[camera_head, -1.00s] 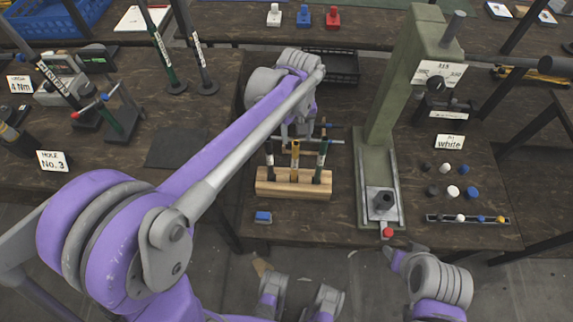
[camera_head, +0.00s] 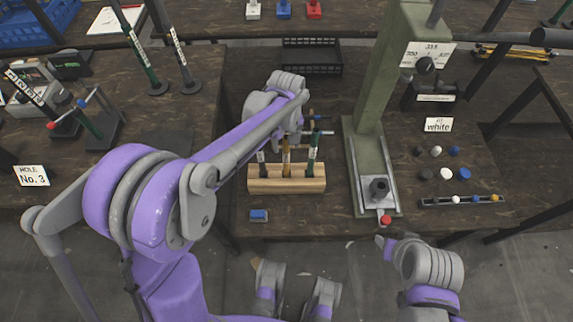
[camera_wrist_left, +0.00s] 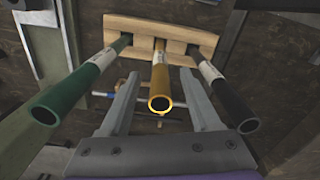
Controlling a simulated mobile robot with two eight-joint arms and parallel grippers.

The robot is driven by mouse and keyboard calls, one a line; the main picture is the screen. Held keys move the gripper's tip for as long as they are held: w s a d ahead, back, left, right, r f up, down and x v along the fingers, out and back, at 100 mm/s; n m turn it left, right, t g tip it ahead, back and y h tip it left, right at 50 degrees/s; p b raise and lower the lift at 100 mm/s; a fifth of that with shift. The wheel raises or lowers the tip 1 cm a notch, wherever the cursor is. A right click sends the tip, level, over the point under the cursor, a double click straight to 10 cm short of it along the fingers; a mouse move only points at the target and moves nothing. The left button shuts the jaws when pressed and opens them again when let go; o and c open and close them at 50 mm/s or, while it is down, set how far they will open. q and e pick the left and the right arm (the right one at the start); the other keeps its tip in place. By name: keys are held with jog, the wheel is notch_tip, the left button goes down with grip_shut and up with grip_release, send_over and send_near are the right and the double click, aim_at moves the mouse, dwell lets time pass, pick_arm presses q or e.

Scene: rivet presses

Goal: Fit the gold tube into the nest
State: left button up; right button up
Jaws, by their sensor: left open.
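A wooden rack (camera_head: 258,186) on the bench holds three upright tubes: black (camera_head: 261,157), gold (camera_head: 286,160) and green (camera_head: 313,153). In the left wrist view, the gold tube (camera_wrist_left: 160,75) stands in the middle slot, with the green tube (camera_wrist_left: 80,80) to its left and the black one (camera_wrist_left: 221,88) to its right. My left gripper (camera_wrist_left: 158,74) is open, a finger on each side of the gold tube, no clear contact. The head view shows this gripper (camera_head: 297,138) partly hidden by its wrist. The nest (camera_head: 379,187) appears as a dark round fitting on the press base, right of the rack.
The green press column (camera_head: 378,85) rises right of the rack. A blue block (camera_head: 259,215) lies in front of the rack. Several coloured caps (camera_head: 447,174) and a strip of small pieces (camera_head: 463,200) lie right of the press. A black crate (camera_head: 312,57) stands behind.

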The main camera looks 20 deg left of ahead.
pick_arm(q)
jog(key=shift+f, duration=0.8)
grip_shut()
dwell(0.8)
